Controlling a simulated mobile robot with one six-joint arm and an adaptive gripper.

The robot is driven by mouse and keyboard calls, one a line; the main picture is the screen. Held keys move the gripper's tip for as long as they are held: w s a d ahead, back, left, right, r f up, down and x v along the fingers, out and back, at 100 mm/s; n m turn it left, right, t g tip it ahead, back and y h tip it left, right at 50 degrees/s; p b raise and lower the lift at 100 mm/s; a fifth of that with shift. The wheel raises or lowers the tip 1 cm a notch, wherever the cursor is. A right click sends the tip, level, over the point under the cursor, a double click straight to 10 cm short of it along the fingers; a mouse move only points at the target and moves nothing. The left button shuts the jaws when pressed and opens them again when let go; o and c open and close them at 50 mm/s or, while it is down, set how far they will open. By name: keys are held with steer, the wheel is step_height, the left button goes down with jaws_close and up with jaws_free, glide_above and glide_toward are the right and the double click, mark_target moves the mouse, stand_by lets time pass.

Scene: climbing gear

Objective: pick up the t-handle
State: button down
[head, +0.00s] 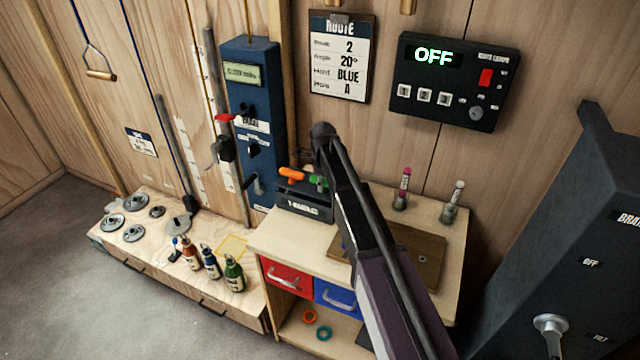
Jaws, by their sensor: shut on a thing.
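A dark holder box (304,207) with a white label, partly readable as T-handles, stands at the back left of the wooden cabinet. An orange handle (291,175) and a green handle (318,181) show at its top, with a small brownish piece between them. I cannot tell which, if any, is the t-handle meant, or whether each is seated in the box. My arm crosses in front of the box's right side and covers the cabinet middle. My gripper's fingers do not show; they are hidden behind the arm or out of sight, so what they hold cannot be seen.
A brown board (423,257) lies on the cabinet top (453,232), with two small marker-like items (404,188) behind it. A blue wall unit (254,115) with levers rises left of the box. Bottles (212,264) stand on the low bench. A dark machine (570,240) stands right.

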step_height(320, 180, up, 18)
steer(key=p, duration=1.7)
steer(key=shift+p, duration=0.35)
steer(key=shift+f, duration=0.1)
